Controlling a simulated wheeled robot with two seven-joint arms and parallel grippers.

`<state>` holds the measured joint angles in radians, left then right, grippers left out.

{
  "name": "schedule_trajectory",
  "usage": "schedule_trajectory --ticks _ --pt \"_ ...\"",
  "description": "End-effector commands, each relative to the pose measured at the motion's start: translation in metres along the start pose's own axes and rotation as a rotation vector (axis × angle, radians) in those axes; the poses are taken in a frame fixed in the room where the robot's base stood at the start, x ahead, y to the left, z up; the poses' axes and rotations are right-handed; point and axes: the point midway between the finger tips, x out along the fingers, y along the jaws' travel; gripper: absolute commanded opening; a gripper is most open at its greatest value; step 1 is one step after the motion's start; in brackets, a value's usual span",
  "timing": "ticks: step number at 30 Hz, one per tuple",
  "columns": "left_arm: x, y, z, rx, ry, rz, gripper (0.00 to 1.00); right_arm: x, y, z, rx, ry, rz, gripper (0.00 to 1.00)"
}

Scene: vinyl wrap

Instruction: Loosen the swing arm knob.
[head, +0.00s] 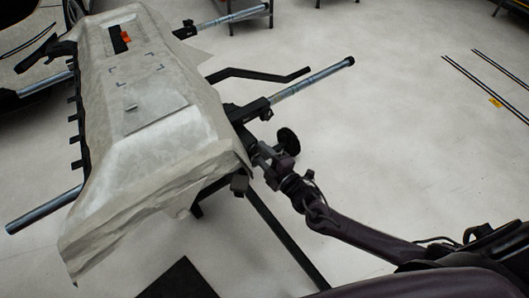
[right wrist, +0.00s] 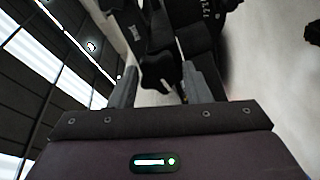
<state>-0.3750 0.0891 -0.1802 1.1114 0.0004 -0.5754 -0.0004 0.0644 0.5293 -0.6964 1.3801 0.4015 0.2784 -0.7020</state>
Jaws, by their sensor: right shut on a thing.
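My right gripper (head: 262,157) reaches up from the lower right to the near right corner of the wrapped panel's stand. It is at the black clamp and joint parts below the swing arm (head: 310,80), a steel tube with a dark end cap. In the right wrist view, the two grey fingers of my right gripper (right wrist: 158,82) stand on either side of a dark knob (right wrist: 158,70), which I take as the swing arm knob. The gripper is shut on it. The fingers and the shadow hide part of it. My left gripper is not in view.
A panel (head: 150,90) covered in pale wrap lies on the stand, with loose wrap hanging at its near end. A round black knob (head: 288,140) sits right beside my right gripper. A bent black bar (head: 260,75) sticks out to the right.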

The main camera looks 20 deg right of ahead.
Motion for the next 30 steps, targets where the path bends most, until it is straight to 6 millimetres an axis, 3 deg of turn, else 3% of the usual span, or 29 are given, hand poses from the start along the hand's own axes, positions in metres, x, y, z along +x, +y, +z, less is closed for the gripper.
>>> schedule_trajectory --ticks 30 --pt "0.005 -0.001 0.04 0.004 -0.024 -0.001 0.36 0.001 0.006 0.003 -0.919 -0.018 0.001 0.21"
